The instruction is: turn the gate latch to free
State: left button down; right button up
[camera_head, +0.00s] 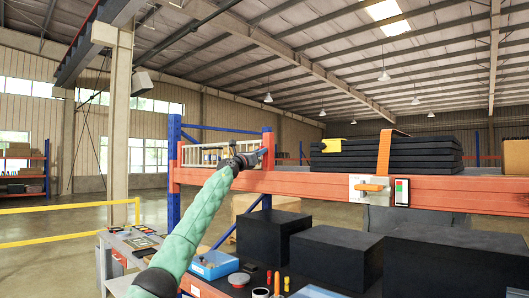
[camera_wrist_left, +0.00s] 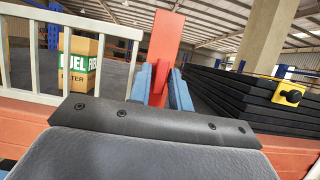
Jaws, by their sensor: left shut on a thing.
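A white railed gate (camera_head: 205,154) stands on the orange beam at the left in the head view. Its rails (camera_wrist_left: 62,55) also show at the left in the wrist view. A red upright bar (camera_head: 268,142) stands at the gate's right end; I cannot tell whether it is the latch or a post. My left gripper (camera_head: 258,158) is shut on it. In the wrist view, the blue fingers (camera_wrist_left: 162,88) lie on both sides of the bar (camera_wrist_left: 164,45). An orange handle (camera_head: 371,187) lies level on a white box on the beam. My right gripper is out of view.
The orange beam (camera_head: 460,193) runs across in front. Black stacked slabs (camera_head: 400,154) with an orange strap (camera_head: 384,152) lie right of the bar. A cardboard box (camera_wrist_left: 80,62) stands behind the rails. Black blocks (camera_head: 335,255) and a blue box (camera_head: 213,265) sit below.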

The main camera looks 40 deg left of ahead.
pick_arm(q)
jog(key=shift+f, duration=0.15)
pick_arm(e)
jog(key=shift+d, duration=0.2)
pick_arm(q)
jog(key=c, duration=1.5)
grip_release()
jog(key=shift+w, duration=0.1)
